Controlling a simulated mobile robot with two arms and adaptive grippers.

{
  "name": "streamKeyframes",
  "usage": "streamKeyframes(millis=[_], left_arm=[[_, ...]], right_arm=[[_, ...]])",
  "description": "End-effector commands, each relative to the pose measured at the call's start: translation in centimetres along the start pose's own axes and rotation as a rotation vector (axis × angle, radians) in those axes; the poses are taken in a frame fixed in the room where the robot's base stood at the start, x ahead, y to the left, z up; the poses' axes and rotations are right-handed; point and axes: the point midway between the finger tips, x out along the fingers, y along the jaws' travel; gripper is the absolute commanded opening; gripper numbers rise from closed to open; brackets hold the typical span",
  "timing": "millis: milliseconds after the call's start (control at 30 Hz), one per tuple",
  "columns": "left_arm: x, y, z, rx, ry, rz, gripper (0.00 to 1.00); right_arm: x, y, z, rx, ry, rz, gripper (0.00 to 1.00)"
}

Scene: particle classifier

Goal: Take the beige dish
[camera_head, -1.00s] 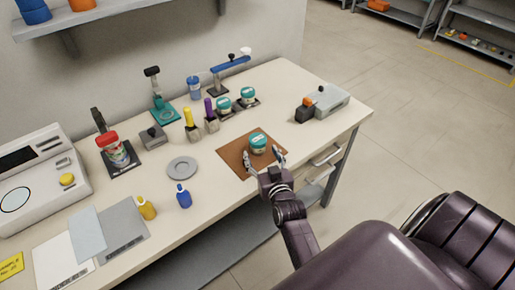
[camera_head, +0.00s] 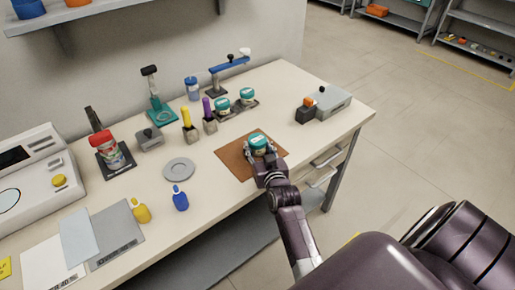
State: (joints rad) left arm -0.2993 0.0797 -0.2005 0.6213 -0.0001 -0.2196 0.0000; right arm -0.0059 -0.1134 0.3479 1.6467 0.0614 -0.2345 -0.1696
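I make out no plainly beige dish. A small jar or dish with a teal lid (camera_head: 258,142) and a paler lower part stands upright on a brown mat (camera_head: 233,159) near the table's front edge. My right gripper (camera_head: 261,153) is at this teal-lidded jar, with its fingers reaching along both sides. The jar's lower part is partly hidden by the gripper, so I cannot tell if the fingers press on it. A round grey dish (camera_head: 179,169) lies flat to the left of the mat. My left gripper is not in view.
Two similar teal-lidded jars (camera_head: 222,105) stand behind on dark holders. A grey device (camera_head: 324,103) is at the right.

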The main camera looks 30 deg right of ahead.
Motion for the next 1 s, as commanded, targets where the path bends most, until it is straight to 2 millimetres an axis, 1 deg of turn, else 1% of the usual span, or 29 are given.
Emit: streamKeyframes(millis=[33, 200, 267, 300, 667, 867, 1000], left_arm=[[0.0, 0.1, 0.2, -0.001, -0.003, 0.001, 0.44], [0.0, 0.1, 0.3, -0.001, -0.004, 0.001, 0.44], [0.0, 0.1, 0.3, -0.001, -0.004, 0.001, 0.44], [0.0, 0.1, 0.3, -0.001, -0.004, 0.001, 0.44], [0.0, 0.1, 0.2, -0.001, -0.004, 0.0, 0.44], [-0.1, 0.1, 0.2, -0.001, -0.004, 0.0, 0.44], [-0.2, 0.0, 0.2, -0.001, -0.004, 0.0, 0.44]], right_arm=[[0.0, 0.0, 0.0, 0.0, 0.0, 0.0, 0.27], [0.0, 0.0, 0.0, 0.0, 0.0, 0.0, 0.08], [0.0, 0.0, 0.0, 0.0, 0.0, 0.0, 0.02], [0.0, 0.0, -0.1, 0.0, 0.002, 0.0, 0.0], [0.0, 0.0, -0.3, 0.0, 0.002, 0.0, 0.0], [-0.2, 0.0, -1.2, 0.001, 0.003, 0.0, 0.0], [-0.4, 0.0, -2.3, 0.001, 0.004, 0.0, 0.0]])
